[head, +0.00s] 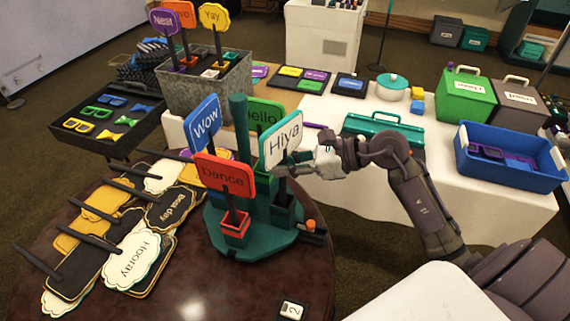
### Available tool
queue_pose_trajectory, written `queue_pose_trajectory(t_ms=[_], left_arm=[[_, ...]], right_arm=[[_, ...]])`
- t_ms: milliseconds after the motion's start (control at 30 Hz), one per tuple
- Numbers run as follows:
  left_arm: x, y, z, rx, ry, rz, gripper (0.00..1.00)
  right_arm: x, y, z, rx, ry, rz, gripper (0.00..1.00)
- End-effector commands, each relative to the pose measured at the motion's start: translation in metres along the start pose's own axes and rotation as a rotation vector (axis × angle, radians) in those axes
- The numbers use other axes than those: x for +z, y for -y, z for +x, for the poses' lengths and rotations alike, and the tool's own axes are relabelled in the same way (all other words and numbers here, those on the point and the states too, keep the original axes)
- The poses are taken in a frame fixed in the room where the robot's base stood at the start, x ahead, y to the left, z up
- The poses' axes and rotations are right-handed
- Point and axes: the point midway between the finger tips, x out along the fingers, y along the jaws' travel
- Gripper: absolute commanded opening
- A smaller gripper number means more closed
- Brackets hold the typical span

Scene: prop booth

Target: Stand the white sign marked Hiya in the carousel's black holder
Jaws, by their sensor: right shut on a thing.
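The white sign marked Hiya (282,141) is upright with a slight tilt on the right side of the teal carousel (255,243). My right gripper (303,165) reaches in from the right and is shut on the sign near its lower right edge. The sign's dark stick runs down toward the black holder (287,214) at the carousel's right. Its lower end is hard to make out against the dark holder, so I cannot tell how deep it sits. My left gripper is not in view.
The carousel also carries the red Dance sign (224,175), the blue Wow sign (205,121) and the green Hello sign (262,115), close to the Hiya sign. Several signs, including Hooray (138,255), lie on the round table's left.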

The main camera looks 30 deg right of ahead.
Motion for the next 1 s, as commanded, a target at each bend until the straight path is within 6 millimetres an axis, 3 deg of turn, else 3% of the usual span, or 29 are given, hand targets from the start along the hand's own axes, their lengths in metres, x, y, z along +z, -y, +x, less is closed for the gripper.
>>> queue_pose_trajectory(t_ms=[333,367,533,867,1000], left_arm=[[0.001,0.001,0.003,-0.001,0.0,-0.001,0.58],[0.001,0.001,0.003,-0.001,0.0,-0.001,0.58],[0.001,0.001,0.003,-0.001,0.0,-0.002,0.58],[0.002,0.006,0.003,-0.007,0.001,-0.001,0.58],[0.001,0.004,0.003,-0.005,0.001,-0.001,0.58]], right_arm=[[-0.003,0.0,0.001,0.0,0.0,0.0,0.0],[-0.003,0.0,0.001,0.0,0.0,0.0,0.16],[-0.003,0.0,0.001,0.0,0.0,0.0,0.44],[-0.003,0.0,-0.001,0.0,0.0,0.0,0.44],[-0.004,0.001,-0.015,-0.002,-0.003,0.0,0.44]])
